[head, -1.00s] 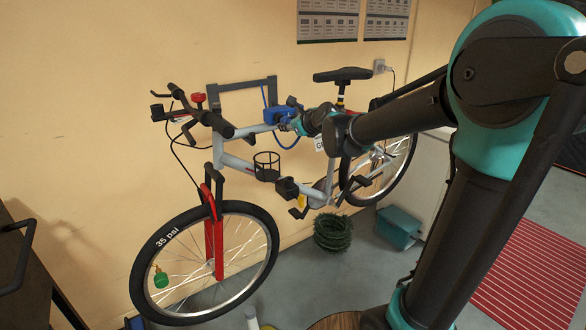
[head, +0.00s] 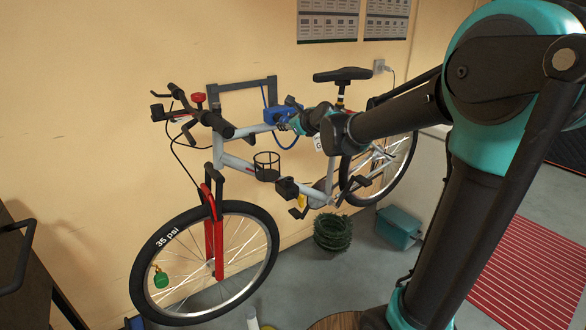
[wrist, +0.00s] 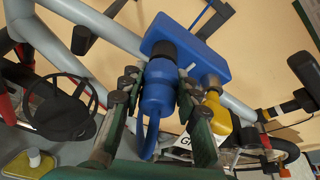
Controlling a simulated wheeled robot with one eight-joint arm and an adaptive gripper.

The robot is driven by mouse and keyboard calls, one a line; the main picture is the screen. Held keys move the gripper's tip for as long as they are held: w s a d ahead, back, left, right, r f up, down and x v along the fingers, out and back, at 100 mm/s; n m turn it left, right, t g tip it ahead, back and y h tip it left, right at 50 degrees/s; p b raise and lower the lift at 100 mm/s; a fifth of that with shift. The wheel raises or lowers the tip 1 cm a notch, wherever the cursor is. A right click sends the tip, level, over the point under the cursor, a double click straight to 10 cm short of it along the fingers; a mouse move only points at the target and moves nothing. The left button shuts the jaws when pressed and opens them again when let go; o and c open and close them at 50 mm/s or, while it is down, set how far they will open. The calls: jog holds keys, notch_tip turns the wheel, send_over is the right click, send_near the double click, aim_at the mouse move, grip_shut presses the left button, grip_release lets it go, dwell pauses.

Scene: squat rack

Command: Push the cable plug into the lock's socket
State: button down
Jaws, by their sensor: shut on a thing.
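The blue lock (wrist: 208,66) hangs at the bike's grey top tube and also shows in the head view (head: 283,114). My gripper (wrist: 159,84) is shut on the blue cable plug (wrist: 157,92), one finger on each side. The plug's dark front end meets the lock's lower left side. How deep it sits in the socket, which is hidden, I cannot tell. The blue cable (wrist: 149,136) runs down from the plug and loops below the lock in the head view. A yellow-headed key (wrist: 213,105) hangs from the lock, right of my gripper.
The bike (head: 240,163) stands along the wall, with a black bottle cage (wrist: 58,108) left of my gripper. A grey wall bracket (head: 240,86) is behind the lock. A green coil (head: 332,232) and a teal box (head: 398,228) lie on the floor.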

jog(key=c, duration=0.6)
grip_release()
jog(key=o, duration=0.4)
jog(key=shift+c, duration=0.2)
jog(key=shift+o, duration=1.2)
